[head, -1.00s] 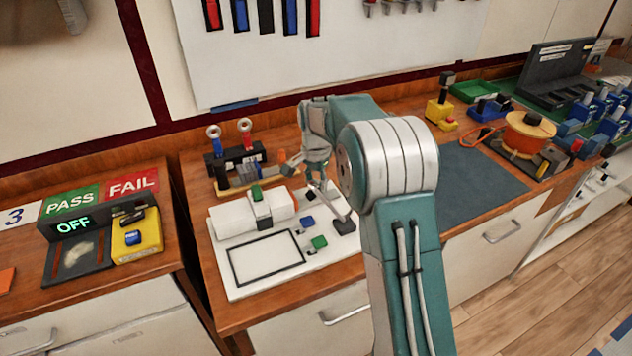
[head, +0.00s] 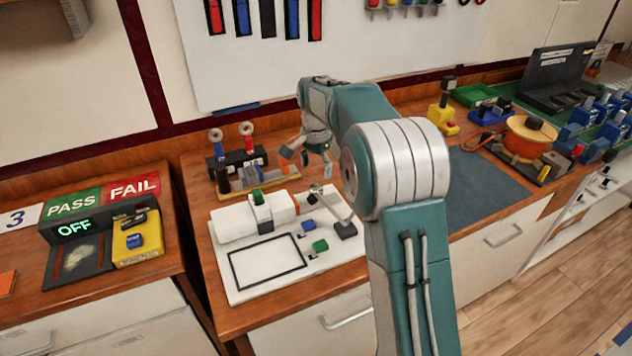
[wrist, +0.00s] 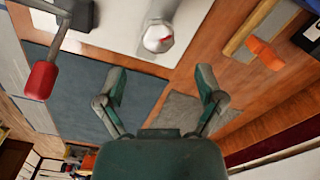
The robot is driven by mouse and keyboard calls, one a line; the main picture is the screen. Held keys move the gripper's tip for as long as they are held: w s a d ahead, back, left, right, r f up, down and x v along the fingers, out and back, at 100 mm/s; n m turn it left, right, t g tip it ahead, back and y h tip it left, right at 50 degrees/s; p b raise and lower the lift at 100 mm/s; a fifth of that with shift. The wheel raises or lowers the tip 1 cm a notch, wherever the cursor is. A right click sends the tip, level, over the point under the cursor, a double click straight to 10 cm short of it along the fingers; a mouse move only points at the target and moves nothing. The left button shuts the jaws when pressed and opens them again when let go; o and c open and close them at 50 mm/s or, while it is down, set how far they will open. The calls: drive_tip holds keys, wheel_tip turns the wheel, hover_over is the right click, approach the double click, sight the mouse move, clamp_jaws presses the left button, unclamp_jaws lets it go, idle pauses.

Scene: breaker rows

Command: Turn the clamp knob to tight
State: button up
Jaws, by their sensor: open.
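A small round silver knob (head: 316,187) stands near the back right corner of the white base plate (head: 227,272). It looks like the clamp knob. In the wrist view the knob (wrist: 158,38) shows a pale round face with a red mark, beyond my fingertips. I cannot read any tight marking on it. My gripper (head: 306,155) is open and empty, above and behind the knob and apart from it. In the wrist view the two fingers of my gripper (wrist: 162,88) are spread wide with nothing between them.
A rack with red and blue parts (head: 236,160) stands behind. The grey mat (head: 485,180) is bare.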

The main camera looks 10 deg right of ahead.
sight(316, 185)
wheel_tip(316, 185, up, 6)
drive_tip(key=shift+a+f, duration=0.1)
drive_tip(key=s+r+n+t, duration=0.1)
drive_tip(key=s+r+n, duration=0.25)
drive_tip(key=s, duration=0.45)
drive_tip(key=s+r+n+t, duration=0.2)
drive_tip(key=s+r, duration=0.3)
drive_tip(key=s, duration=0.4)
drive_tip(key=s+f+n+t, duration=0.1)
drive_tip(key=s+f+n, duration=0.1)
drive_tip(key=s, duration=0.7)
drive_tip(key=s+f+n+t, duration=0.1)
drive_tip(key=s+f+n, duration=0.2)
drive_tip(key=s, duration=0.6)
drive_tip(key=shift+s+a+f+t, duration=0.15)
drive_tip(key=shift+s+f+t, duration=0.15)
drive_tip(key=shift+f, duration=0.15)
drive_tip(key=shift+n, duration=0.25)
